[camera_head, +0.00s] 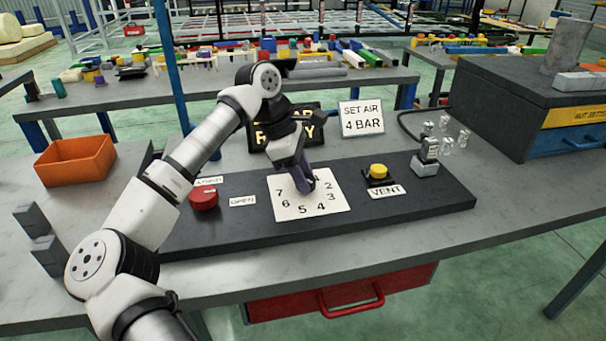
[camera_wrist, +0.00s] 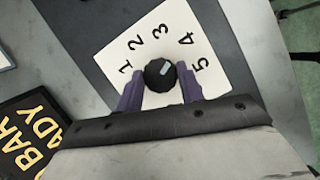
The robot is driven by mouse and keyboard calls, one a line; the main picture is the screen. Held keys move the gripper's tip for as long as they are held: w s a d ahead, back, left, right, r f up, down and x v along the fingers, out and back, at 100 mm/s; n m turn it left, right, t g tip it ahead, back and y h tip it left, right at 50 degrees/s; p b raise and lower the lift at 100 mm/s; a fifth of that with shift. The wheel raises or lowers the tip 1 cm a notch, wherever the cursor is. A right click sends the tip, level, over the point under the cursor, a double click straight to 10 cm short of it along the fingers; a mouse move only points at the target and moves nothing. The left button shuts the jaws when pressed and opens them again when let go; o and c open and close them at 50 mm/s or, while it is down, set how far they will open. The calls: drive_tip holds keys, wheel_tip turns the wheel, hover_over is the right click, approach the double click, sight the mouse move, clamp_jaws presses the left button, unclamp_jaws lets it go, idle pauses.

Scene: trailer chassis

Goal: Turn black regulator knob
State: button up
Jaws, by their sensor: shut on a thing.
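The black regulator knob (camera_wrist: 159,74) shows in the wrist view at the middle of a white dial card (camera_wrist: 178,28) with numbers around it. A light pointer mark on the knob's face points up and slightly right in that view, toward the side with 3 and 4. My gripper (camera_wrist: 160,88) has its two purple fingers on either side of the knob, shut on it. In the head view my gripper (camera_head: 308,184) reaches down to the dial card (camera_head: 300,207) and hides the knob.
A red knob (camera_head: 204,198) is left of the card, and a yellow button (camera_head: 378,171) by a VENT label is right. A sign reading SET AIR 4 BAR (camera_head: 361,118) stands behind. Small fittings (camera_head: 428,150) stand farther right. An orange bin (camera_head: 76,161) is at left.

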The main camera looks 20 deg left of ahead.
drive_tip(key=shift+m, duration=0.4)
drive_tip(key=o, duration=1)
drive_tip(key=v, duration=1.3)
drive_tip(key=shift+w+a+r, duration=0.15)
drive_tip(key=shift+r, duration=0.25)
